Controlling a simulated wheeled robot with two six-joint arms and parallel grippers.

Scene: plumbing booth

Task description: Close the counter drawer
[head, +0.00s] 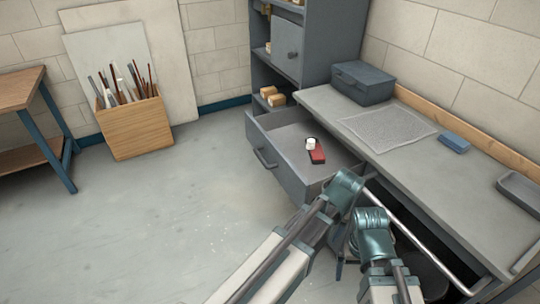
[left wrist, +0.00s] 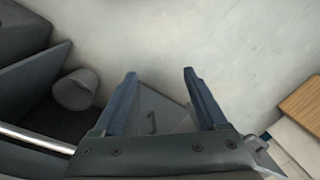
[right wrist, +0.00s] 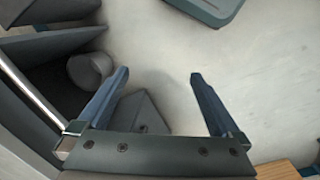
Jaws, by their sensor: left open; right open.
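The grey counter drawer (head: 290,182) stands pulled out from under the counter at the near end of the shelf unit, with its bar handle (head: 265,158) facing the open floor. A red item (head: 317,154) with a white piece (head: 311,143) lies inside it. My left gripper (left wrist: 159,73) is open and empty; a grey panel with a handle, likely the drawer (left wrist: 165,108), shows beyond its fingers. My right gripper (right wrist: 160,73) is also open and empty, with the same panel (right wrist: 140,112) beyond. In the head view both hands are largely hidden by my wrists, near the drawer's close side.
The counter (head: 385,155) carries a dark toolbox (head: 362,82), a mesh mat (head: 386,129) and a blue block (head: 454,143). A metal rail (head: 420,245) runs along its edge. A bucket (left wrist: 76,90) stands below. A wooden crate (head: 134,128) is far left. The floor before the drawer is clear.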

